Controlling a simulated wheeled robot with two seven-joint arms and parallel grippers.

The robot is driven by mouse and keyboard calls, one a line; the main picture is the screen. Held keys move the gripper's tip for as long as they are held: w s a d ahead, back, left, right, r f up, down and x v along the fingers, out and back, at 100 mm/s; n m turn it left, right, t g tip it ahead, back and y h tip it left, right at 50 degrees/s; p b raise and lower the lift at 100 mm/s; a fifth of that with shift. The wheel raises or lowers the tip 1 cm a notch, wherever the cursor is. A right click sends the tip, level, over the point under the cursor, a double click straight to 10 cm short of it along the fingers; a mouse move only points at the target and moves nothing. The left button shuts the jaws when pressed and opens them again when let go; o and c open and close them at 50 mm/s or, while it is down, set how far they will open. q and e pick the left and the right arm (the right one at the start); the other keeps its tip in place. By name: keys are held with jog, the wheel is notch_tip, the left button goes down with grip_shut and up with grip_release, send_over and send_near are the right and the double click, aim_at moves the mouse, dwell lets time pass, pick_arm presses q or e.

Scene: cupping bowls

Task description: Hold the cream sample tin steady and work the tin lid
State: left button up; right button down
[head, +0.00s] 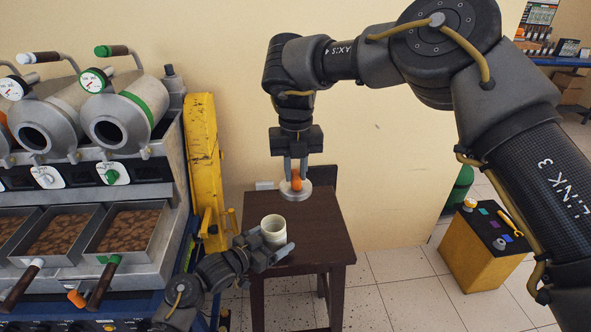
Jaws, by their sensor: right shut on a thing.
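The cream sample tin (273,227) stands upright and open-topped near the front of a small dark table. My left gripper (268,247) reaches in low from the left, with its fingers at the tin's sides. Whether they press on the tin cannot be told. The tin lid (294,193) is a pale grey disc with an orange knob (297,180). My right gripper (296,176) points straight down from above and is shut on the knob. The lid shows behind the tin and apart from it; whether it touches the table is unclear.
The dark table (322,235) has bare room right of the tin. A roaster with metal drums and bean trays (128,232) fills the left, beside a yellow upright part (204,165). A yellow box with a black top (478,262) stands on the tiled floor at right.

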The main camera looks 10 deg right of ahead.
pick_arm(q)
jog(key=v, duration=1.2)
jog(key=shift+a, duration=0.1)
